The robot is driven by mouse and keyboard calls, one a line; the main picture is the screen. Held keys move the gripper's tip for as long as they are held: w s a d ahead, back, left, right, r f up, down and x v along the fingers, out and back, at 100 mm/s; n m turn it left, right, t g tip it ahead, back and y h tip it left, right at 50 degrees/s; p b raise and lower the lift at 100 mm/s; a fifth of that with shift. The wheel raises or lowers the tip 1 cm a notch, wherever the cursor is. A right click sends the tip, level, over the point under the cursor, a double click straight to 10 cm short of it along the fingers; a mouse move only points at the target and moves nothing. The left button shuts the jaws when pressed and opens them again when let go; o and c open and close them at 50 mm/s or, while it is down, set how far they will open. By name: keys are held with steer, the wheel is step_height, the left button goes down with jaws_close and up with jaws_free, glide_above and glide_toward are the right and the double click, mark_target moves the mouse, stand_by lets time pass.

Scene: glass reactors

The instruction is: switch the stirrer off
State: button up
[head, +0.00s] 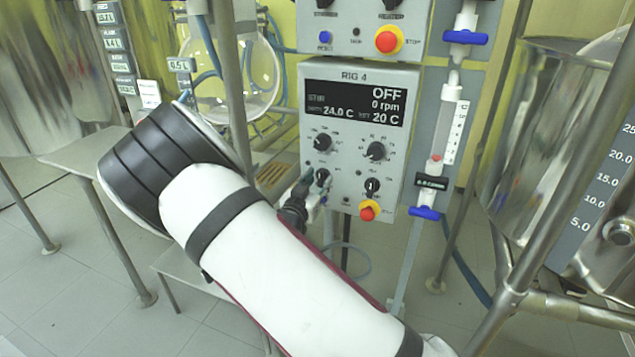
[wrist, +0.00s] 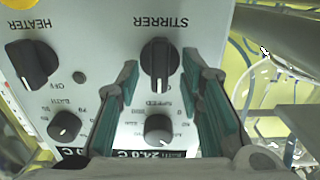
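The RIG 4 control box (head: 360,85) carries a display (head: 355,102) that reads OFF, 0 rpm, 24.0 C and set 20 C. The black STIRRER knob (wrist: 159,62) points straight along the picture's vertical in the upside-down wrist view. In the head view my gripper (head: 312,184) is at the lower left of the box and partly hides this knob. In the wrist view my gripper (wrist: 160,74) is open, with one finger on each side of the STIRRER knob and gaps to both. I cannot tell how deep the fingertips reach.
The HEATER knob (wrist: 32,64) is beside the STIRRER knob. The SPEED dial (wrist: 159,129) and BATH dial (wrist: 64,126) are also close. A red stop button (head: 367,211) sits at the box's lower edge. A valve column (head: 447,125) stands to its right.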

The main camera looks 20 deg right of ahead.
steer(key=v, duration=1.2)
